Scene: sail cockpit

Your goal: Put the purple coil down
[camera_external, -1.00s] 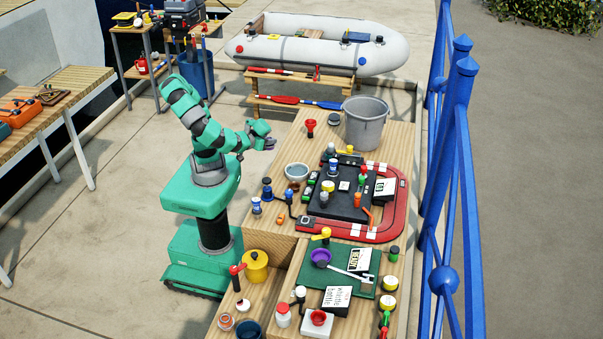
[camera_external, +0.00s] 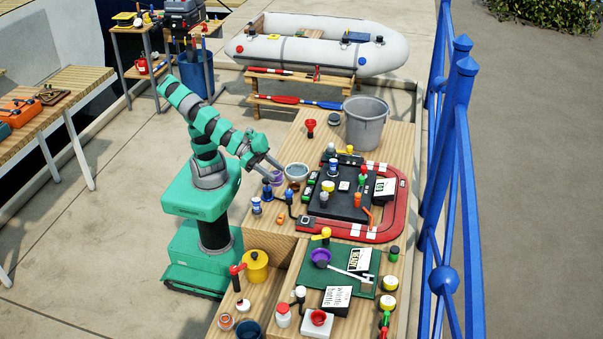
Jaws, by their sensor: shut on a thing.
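My gripper (camera_external: 277,168) is over the left edge of the wooden table, pointing down and to the right. It is shut on a small purple ring-like thing, which I take as the purple coil (camera_external: 279,179). The coil is low, close to the table edge, left of the grey bowl (camera_external: 297,171) and near a blue-topped item (camera_external: 267,190). I cannot tell whether the coil touches the table.
A red-rimmed tray (camera_external: 398,205) with a black board and several small items fills the table's middle. A grey bucket (camera_external: 364,124) and red funnel-like piece (camera_external: 310,127) stand at the back. Bare wood shows between the bucket and the bowl. A purple bowl (camera_external: 320,255) is in front.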

